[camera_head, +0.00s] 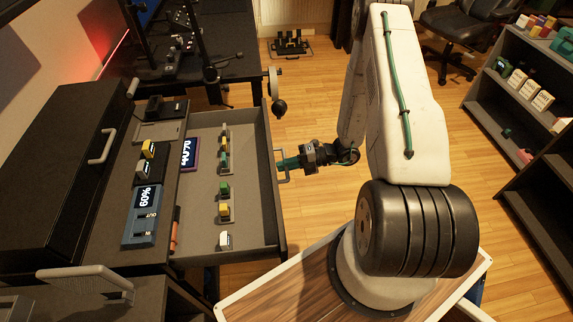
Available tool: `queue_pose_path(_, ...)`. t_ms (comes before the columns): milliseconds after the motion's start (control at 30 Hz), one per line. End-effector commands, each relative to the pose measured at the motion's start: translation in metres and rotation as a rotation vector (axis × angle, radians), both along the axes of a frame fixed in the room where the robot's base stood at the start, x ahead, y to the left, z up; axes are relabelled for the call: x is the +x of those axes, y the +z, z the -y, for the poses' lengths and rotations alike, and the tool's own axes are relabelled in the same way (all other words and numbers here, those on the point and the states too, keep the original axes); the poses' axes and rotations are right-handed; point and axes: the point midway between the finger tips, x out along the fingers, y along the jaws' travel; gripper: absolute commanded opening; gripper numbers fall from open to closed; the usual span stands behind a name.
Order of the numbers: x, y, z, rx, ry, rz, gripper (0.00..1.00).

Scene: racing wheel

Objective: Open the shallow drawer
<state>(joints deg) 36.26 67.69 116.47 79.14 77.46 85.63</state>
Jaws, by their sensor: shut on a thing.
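The shallow drawer (255,238) is pulled well out to the right from the dark cabinet, and its grey inside shows. In it lie a row of small yellow, green and white pieces, a purple display block marked 40% (186,153) and an orange stick. The drawer's handle (281,165) is on its right front. My gripper (284,163) is shut on the handle, coming from the right. The fingertips are small and partly merged with the handle in this view.
On the cabinet top are a blue 60% display (143,215) and a black case (50,165) with a handle. A dark desk (200,60) stands behind. A shelf unit (520,110) with boxes and an office chair (460,25) are at the right. Wooden floor (310,105) is clear behind my arm.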

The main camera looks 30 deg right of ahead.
Motion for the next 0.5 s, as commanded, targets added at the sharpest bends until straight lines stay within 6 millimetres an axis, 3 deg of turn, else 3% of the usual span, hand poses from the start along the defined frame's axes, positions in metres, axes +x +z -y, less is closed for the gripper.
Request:
queue_pose_path(33, -0.004, -0.001, -0.003, 0.005, 0.007, -0.006, 0.0)
queue_pose_path(67, -0.004, -0.001, -0.003, 0.004, 0.007, -0.006, 0.15)
queue_pose_path(100, -0.003, -0.001, -0.003, 0.004, 0.006, -0.006, 0.17)
queue_pose_path(367, -0.002, 0.0, 0.0, 0.002, 0.001, -0.003, 0.17)
queue_pose_path(500, -0.007, 0.003, 0.012, 0.002, -0.002, -0.002, 0.17)
